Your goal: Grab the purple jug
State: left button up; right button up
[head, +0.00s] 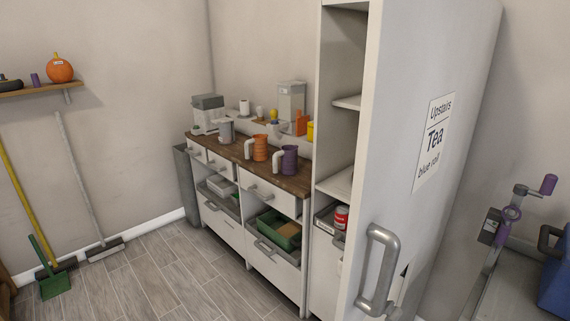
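The purple jug (290,160) stands upright on the brown wooden counter (230,152), near its right end beside the tall white cabinet. Its pale handle (277,161) is on its left side. An orange jug (261,148) of similar shape with a pale handle stands just left of it, and a grey jug (226,130) stands further left. Neither of my grippers shows in the head view.
The tall white cabinet (391,150) with a large grey handle (379,270) stands close in front on the right. A broom (82,180) and a green dustpan (54,284) lean by the left wall. The floor (165,270) left of the counter is clear.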

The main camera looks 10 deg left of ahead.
aim_at(287, 153)
jog(key=i+j+u, duration=0.2)
jog(key=i+j, duration=0.15)
jog(key=i+j+u, duration=0.2)
jog(key=i, duration=0.3)
jog(key=i+j+u, duration=0.25)
jog(key=i, duration=0.2)
